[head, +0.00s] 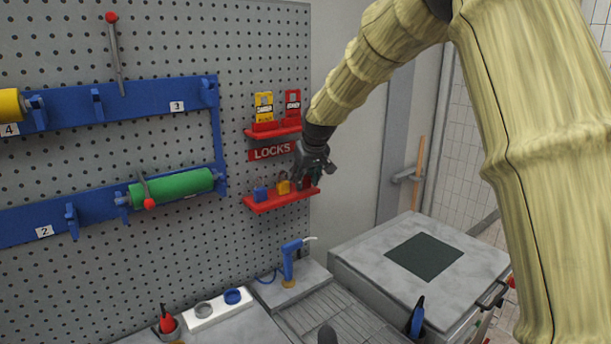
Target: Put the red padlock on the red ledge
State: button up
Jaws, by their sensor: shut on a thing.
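The red ledge (272,204) is fixed to the pegboard below a red LOCKS sign (272,151). A blue padlock (260,193) and a yellow padlock (283,187) stand on it. My gripper (308,178) is at the ledge's right end, just right of the yellow padlock. It is shut on the red padlock (304,183), a small red patch between the dark fingers. Most of the padlock is hidden by the gripper. I cannot tell whether it touches the ledge.
A second red ledge (273,131) above holds yellow and red tags, close to my wrist. A blue rack (145,95) with a green roller (172,187) is to the left. A blue tool (289,262) stands below. A grey cabinet (365,256) is at right.

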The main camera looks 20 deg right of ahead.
jog(key=shift+f, duration=0.3)
jog(key=shift+f, duration=0.1)
jog(key=o, duration=0.8)
jog(key=shift+s+r, duration=0.1)
jog(key=shift+r, duration=0.1)
jog(key=b+v, duration=0.3)
jog(key=v, duration=0.8)
jog(key=shift+s+r, duration=0.2)
jog(key=shift+r, duration=0.15)
